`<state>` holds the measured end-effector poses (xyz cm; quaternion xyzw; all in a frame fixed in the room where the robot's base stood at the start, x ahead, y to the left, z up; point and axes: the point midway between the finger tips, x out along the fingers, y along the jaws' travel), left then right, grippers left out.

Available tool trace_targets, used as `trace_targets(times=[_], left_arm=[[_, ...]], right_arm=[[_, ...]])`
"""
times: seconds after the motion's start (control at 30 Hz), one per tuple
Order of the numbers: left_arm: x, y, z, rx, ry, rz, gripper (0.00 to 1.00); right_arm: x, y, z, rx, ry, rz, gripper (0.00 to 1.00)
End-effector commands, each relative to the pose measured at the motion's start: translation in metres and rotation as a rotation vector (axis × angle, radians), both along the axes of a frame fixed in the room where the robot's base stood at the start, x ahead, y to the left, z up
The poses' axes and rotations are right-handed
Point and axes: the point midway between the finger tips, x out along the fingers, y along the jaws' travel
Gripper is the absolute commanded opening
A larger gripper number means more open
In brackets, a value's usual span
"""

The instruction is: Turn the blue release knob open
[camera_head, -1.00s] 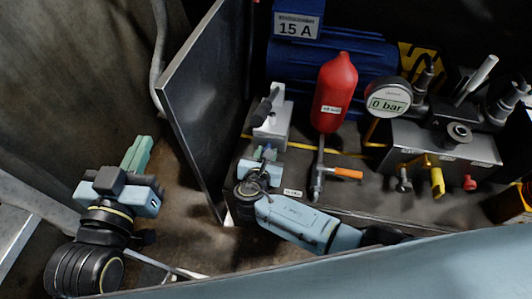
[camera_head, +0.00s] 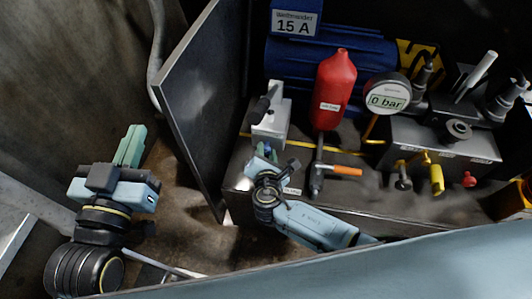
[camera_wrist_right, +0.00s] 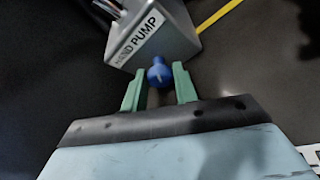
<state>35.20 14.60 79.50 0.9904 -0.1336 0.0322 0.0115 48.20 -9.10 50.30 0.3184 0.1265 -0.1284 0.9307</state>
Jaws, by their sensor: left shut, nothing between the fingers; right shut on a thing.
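The blue release knob (camera_wrist_right: 158,72) sticks out of the grey hand pump block, below its HAND PUMP label, in the right wrist view. My right gripper (camera_wrist_right: 160,74) is shut on it, with one green finger on each side. In the head view my right gripper (camera_head: 264,148) is at the front of the pump block (camera_head: 271,122), and the knob is hard to make out there. My left gripper (camera_head: 131,146) is shut and empty at the left, away from the machine, beyond the open metal panel.
A metal panel (camera_head: 205,95) stands upright between my two grippers. To the right are a red bottle (camera_head: 334,85), an orange-handled valve (camera_head: 345,171), a gauge reading 0 bar (camera_head: 387,98) and a yellow-handled valve block (camera_head: 437,180). A blue motor (camera_head: 290,68) is behind.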

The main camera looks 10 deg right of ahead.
Motion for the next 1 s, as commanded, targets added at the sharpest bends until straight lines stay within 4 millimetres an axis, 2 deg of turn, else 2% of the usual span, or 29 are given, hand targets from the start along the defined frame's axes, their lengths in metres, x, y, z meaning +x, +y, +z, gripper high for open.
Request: trace_targets(times=[0.5, 0.53, 0.67, 0.7, 1.0], left_arm=[[-0.0005, -0.0012, 0.0071, -0.013, -0.04, -0.003, 0.0], [-0.0005, -0.0012, 0.0071, -0.013, -0.04, -0.003, 0.0], [-0.0005, -0.0012, 0.0069, -0.013, -0.04, -0.003, 0.0], [-0.0005, -0.0012, 0.0069, -0.013, -0.039, -0.003, 0.0], [-0.0004, -0.0012, 0.0069, -0.012, -0.037, -0.003, 0.0]], right_arm=[[0.0002, -0.0009, 0.0001, 0.023, -0.011, -0.002, 0.06], [0.0002, -0.0009, 0.0001, 0.023, -0.011, -0.002, 0.3], [0.0002, -0.0009, 0.0002, 0.024, -0.01, -0.001, 0.47], [0.0002, -0.0007, 0.0001, 0.024, -0.01, -0.001, 0.49], [-0.0008, -0.0004, 0.0004, 0.023, -0.009, 0.0, 0.49]])
